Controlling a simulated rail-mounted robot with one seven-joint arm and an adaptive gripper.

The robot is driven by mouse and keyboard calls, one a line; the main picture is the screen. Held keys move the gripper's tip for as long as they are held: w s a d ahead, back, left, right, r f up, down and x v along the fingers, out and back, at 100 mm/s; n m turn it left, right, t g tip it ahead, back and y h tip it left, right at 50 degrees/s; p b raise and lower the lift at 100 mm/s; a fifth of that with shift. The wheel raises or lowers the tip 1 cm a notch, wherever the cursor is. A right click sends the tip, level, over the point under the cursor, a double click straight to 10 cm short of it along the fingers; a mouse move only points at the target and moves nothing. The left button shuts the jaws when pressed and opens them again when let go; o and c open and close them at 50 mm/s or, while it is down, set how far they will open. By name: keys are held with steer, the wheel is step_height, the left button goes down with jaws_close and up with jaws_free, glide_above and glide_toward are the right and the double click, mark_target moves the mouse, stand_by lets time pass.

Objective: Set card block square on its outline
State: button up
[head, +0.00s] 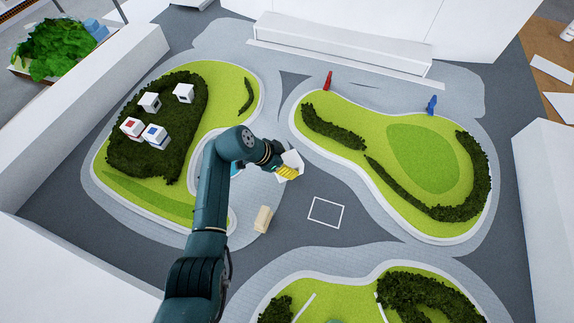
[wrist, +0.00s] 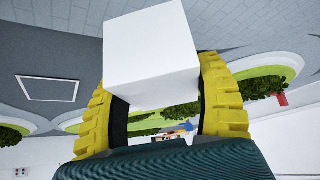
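A white card block (wrist: 150,50) sits between the yellow fingers of my gripper (wrist: 160,105) in the wrist view, with the dark pads against its sides. In the head view my gripper (head: 287,172) holds this white block (head: 293,158) above the paving, left of and farther back than the outline. The outline is a thin white square (head: 326,201) on the dark grey ground, empty inside. It also shows in the wrist view (wrist: 48,77), at the left. The block is apart from the outline and looks tilted in the head view.
A tan block (head: 263,219) stands on the paving left of the outline. White cubes (head: 149,102) with coloured marks are on the left hedge island. Red (head: 328,80) and blue (head: 432,104) figures stand by the right island. Ground around the outline is clear.

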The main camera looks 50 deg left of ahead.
steer(key=c, duration=0.6)
steer(key=shift+r, duration=0.1)
steer(key=shift+r+p, duration=0.6)
steer(key=shift+r, duration=0.15)
steer(key=shift+r+p, duration=1.3)
steer(key=shift+r, duration=0.4)
